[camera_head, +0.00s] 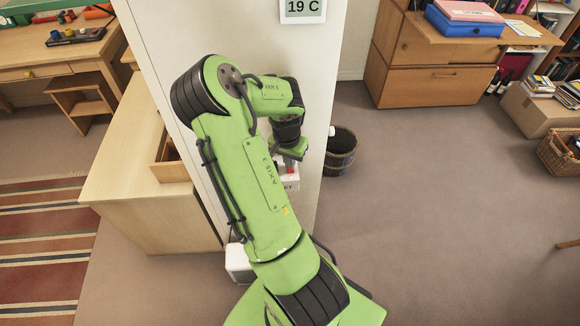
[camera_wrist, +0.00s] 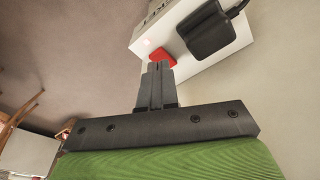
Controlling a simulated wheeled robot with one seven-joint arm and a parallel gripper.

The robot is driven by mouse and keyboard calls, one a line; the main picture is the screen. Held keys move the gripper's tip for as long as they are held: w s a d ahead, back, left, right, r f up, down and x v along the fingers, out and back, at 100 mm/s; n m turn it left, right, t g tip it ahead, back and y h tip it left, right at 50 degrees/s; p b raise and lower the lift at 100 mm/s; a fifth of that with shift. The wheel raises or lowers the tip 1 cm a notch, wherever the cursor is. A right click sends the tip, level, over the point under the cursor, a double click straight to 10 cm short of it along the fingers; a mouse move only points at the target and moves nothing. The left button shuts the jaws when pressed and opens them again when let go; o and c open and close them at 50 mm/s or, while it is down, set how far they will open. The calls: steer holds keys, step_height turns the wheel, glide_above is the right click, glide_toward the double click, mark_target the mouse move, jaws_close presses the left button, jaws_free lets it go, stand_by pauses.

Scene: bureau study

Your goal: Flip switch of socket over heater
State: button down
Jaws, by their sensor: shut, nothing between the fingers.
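The socket is a white box (camera_wrist: 217,62) with dark lettering, a red switch (camera_wrist: 161,56) and a black plug (camera_wrist: 207,34) with a cable. In the head view the white socket (camera_head: 290,184) shows beside my arm on the white wall panel, mostly hidden, with a bit of red at its top. My gripper (camera_wrist: 158,67) is shut and empty, its fingertips right at the red switch. I cannot tell whether they touch it or which way the switch is set. A white object (camera_head: 238,263) low by the panel may be the heater; my arm hides part of it.
A white panel (camera_head: 325,90) with a "19 C" display (camera_head: 302,9) stands behind my arm. A wooden desk (camera_head: 130,185) with an open drawer is to the left. A dark waste bin (camera_head: 341,158) stands right of the panel. The carpet on the right is mostly clear.

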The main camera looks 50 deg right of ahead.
steer(key=shift+f+b, duration=0.7)
steer(key=shift+f, duration=0.25)
stand_by(0.3)
step_height(320, 180, up, 7)
steer(key=p, duration=0.5)
stand_by(0.5)
steer(key=w+a+r+n+t+y, duration=0.1)
steer(key=w+a+r+n+t, duration=0.15)
steer(key=a+r, duration=0.45)
steer(key=w+a+r+n+t+y, duration=0.1)
steer(key=w+a+r+n, duration=0.1)
steer(key=a+r+n, duration=0.5)
steer(key=s+a+r+n+t, duration=0.1)
steer(key=s+a+r+n, duration=0.2)
steer(key=s+a, duration=0.3)
steer(key=s+a+r+n, duration=0.3)
steer(key=s+a, duration=0.4)
steer(key=a, duration=0.3)
steer(key=shift+s+a+r+t, duration=0.25)
steer(key=shift+r+t, duration=0.1)
steer(key=shift+r, duration=0.45)
